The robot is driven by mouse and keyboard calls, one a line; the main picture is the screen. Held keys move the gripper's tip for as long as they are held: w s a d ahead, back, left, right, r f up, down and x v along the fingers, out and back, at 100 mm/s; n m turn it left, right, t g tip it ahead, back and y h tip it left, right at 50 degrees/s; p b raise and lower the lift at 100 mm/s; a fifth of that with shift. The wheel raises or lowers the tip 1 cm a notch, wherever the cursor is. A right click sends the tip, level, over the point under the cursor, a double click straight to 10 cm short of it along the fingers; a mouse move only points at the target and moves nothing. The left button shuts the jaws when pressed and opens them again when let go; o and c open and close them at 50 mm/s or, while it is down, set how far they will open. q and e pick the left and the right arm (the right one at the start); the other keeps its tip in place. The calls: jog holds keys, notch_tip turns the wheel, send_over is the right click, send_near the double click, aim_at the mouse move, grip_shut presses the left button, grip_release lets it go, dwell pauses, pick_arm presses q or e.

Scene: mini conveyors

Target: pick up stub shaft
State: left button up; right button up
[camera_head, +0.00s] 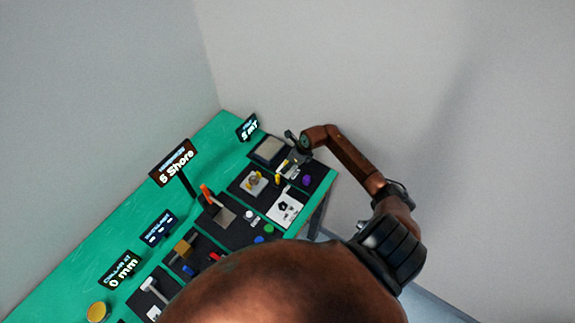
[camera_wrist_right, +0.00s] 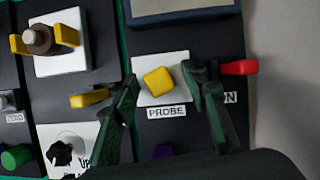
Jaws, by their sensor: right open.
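No part is clearly marked as the stub shaft. A brown round part (camera_wrist_right: 38,40) stands between two yellow jaws on a white plate at upper left in the right wrist view; it may be the shaft, but I cannot tell. My right gripper (camera_wrist_right: 162,92) is open. Its dark green fingers are either side of a yellow block (camera_wrist_right: 158,81) on a white plate labelled PROBE (camera_wrist_right: 174,98); contact is unclear. In the head view the right gripper (camera_head: 295,146) is over the far right end of the bench. My left gripper is not in view.
A green bench (camera_head: 210,140) carries several black station panels and signs. Near my right fingers are a red piece (camera_wrist_right: 239,68), a yellow piece (camera_wrist_right: 90,97) and a grey pad (camera_wrist_right: 180,8). A purple piece (camera_head: 306,180) is near the bench's right edge.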

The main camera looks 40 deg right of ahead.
jog(key=shift+w+f, duration=0.1)
jog(key=shift+f, duration=0.1)
jog(key=shift+c, duration=0.7)
grip_shut()
